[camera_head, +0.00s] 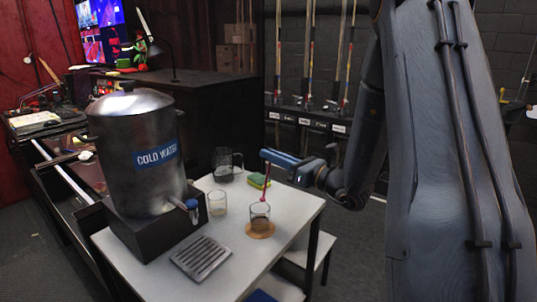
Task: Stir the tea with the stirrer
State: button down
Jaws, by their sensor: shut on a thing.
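A clear glass with dark tea (260,217) stands on a round brown coaster (261,231) near the right side of the white table. My gripper (266,157) is above the glass and shut on a thin reddish-pink stirrer (265,183). The stirrer hangs roughly upright, and its lower end reaches the glass rim. How deep it goes into the tea is too small to tell.
A large metal cold-water urn (137,160) stands at the left of the white table (233,282). The table's front right is clear.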

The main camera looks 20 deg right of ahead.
jog(key=shift+d+f+b, duration=0.2)
jog(key=shift+f+b, duration=0.15)
jog(key=shift+f, duration=0.4)
notch_tip(320, 180, down, 8)
jog(key=a+b, duration=0.1)
jog(key=b, duration=0.4)
jog(key=shift+a, duration=0.4)
jog(key=shift+s, duration=0.15)
